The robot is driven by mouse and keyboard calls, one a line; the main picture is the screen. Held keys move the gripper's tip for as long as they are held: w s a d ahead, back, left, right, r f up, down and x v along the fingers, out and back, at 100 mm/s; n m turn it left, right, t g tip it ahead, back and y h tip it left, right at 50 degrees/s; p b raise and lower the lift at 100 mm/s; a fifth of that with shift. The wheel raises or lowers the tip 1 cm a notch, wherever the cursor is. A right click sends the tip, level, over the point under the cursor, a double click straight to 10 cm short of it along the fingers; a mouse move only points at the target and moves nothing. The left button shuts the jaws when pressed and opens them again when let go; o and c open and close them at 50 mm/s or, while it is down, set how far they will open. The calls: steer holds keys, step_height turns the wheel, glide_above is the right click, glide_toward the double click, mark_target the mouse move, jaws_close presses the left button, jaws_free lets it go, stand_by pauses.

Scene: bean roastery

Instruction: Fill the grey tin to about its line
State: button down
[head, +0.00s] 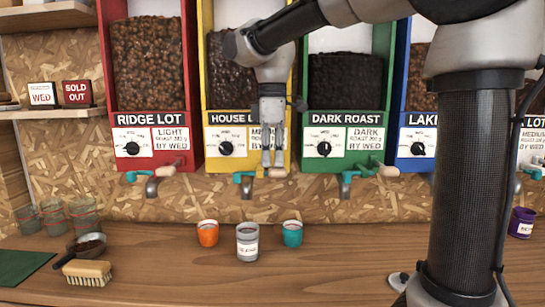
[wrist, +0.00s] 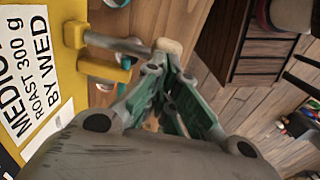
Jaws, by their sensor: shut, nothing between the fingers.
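The grey tin (head: 247,241) stands upright on the wooden counter with a white label on its front. It is below the spout (head: 247,186) of the yellow dispenser (head: 286,137), whose sign begins "HOUSE". I cannot see into the tin or make out its line. My gripper (head: 272,167) points down in front of the yellow dispenser, shut and empty. Its fingertips are close to the tap's wooden handle end (head: 278,173); I cannot tell whether they touch it. In the wrist view the shut green fingers (wrist: 158,72) are just short of that pale handle end (wrist: 168,45).
An orange tin (head: 208,233) and a teal tin (head: 292,234) flank the grey one. Red (head: 190,130), green (head: 302,130) and blue (head: 394,150) dispensers stand alongside. A brush (head: 87,272), a scoop (head: 88,243) and glasses (head: 54,218) are at left. The front middle counter is clear.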

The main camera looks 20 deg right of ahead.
mark_target(273, 169)
steer(key=shift+s+f+t, duration=0.15)
steer(key=shift+f+t, duration=0.15)
steer(key=shift+t, duration=0.1)
steer(key=shift+s+a+f+t+h, duration=0.1)
steer(key=shift+s+f+t+h, duration=0.15)
steer(key=shift+f+t, duration=0.4)
steer(key=shift+s+a+f+t+h, duration=0.15)
steer(key=shift+f+t+h, duration=0.2)
steer(key=shift+f+t, duration=0.3)
steer(key=shift+s+x, duration=0.2)
steer(key=shift+x, duration=0.85)
steer(key=shift+s+f, duration=0.1)
steer(key=shift+f, duration=0.15)
stand_by(0.8)
steer(key=shift+r, duration=0.2)
stand_by(3.8)
